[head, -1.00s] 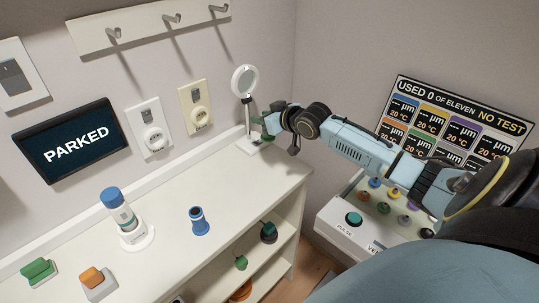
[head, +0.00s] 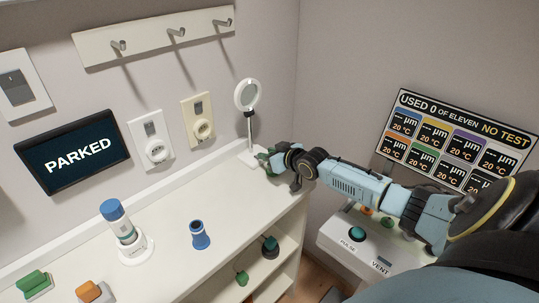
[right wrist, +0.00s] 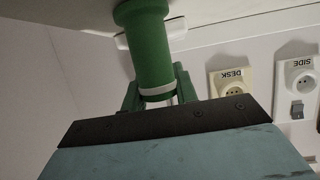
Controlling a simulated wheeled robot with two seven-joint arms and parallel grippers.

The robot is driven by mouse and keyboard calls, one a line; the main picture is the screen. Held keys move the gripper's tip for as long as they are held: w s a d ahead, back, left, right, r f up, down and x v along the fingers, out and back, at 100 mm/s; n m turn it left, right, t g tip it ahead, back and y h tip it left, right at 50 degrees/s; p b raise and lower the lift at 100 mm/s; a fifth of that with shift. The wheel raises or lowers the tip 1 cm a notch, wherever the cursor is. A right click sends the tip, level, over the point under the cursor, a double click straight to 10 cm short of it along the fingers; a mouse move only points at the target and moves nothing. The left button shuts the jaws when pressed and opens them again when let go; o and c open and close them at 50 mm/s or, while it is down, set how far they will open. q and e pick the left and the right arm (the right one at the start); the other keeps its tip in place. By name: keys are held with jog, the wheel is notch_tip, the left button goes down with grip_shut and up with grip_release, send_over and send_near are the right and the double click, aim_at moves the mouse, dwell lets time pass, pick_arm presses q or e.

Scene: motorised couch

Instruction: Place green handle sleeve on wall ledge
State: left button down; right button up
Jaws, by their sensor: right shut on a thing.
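My right gripper (head: 268,161) is at the far right end of the white counter, beside the base of the round mirror on a stand. In the right wrist view, my right gripper (right wrist: 158,98) is shut on a green handle sleeve (right wrist: 150,45), a green cylinder with a pale ring at its near end. In the head view the sleeve is mostly hidden by the gripper. A white wall ledge (head: 180,183) runs along the wall behind the counter. I cannot tell whether the sleeve touches a surface. My left gripper is not in view.
The round mirror (head: 246,96) stands close to my right gripper. On the counter (head: 170,262) are a blue-capped bottle (head: 121,222), a blue cup-like piece (head: 200,235), and green (head: 34,284) and orange (head: 90,292) pieces. A white console (head: 350,243) stands at right.

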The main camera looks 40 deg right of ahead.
jog(key=shift+f, duration=0.2)
jog(key=o, duration=1)
jog(key=shift+c, duration=0.2)
jog(key=shift+r, duration=0.15)
jog(key=shift+s+r, duration=0.15)
jog(key=p+v, duration=0.2)
jog(key=v, duration=0.9)
jog(key=shift+s, duration=0.35)
jog(key=shift+r, duration=0.15)
